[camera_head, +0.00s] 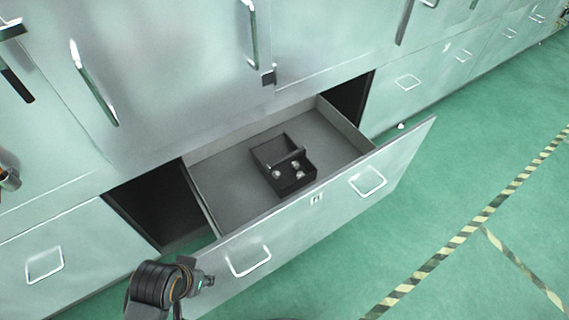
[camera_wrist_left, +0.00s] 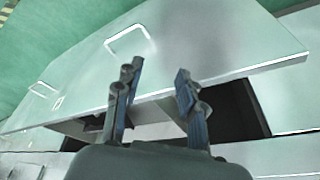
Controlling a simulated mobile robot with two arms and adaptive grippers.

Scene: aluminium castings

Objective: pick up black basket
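The black basket (camera_head: 292,178) sits inside the open drawer (camera_head: 229,189) in the head view, toward its right half. It has a handle bar across the middle and a few small light round pieces in its front part. My left arm shows at the bottom left of the head view, in front of the drawer's left end and apart from the basket. In the left wrist view my left gripper (camera_wrist_left: 158,68) is open and empty, its two fingers spread near the drawer front. The basket cannot be made out clearly there. My right gripper is not in view.
The drawer front has two wire handles (camera_head: 368,181) and stands well out from the cabinet. Dark openings (camera_head: 160,208) lie on both sides of the drawer. Closed cabinet doors (camera_head: 160,60) rise behind it. The green floor (camera_head: 480,180) at right is clear, with striped tape.

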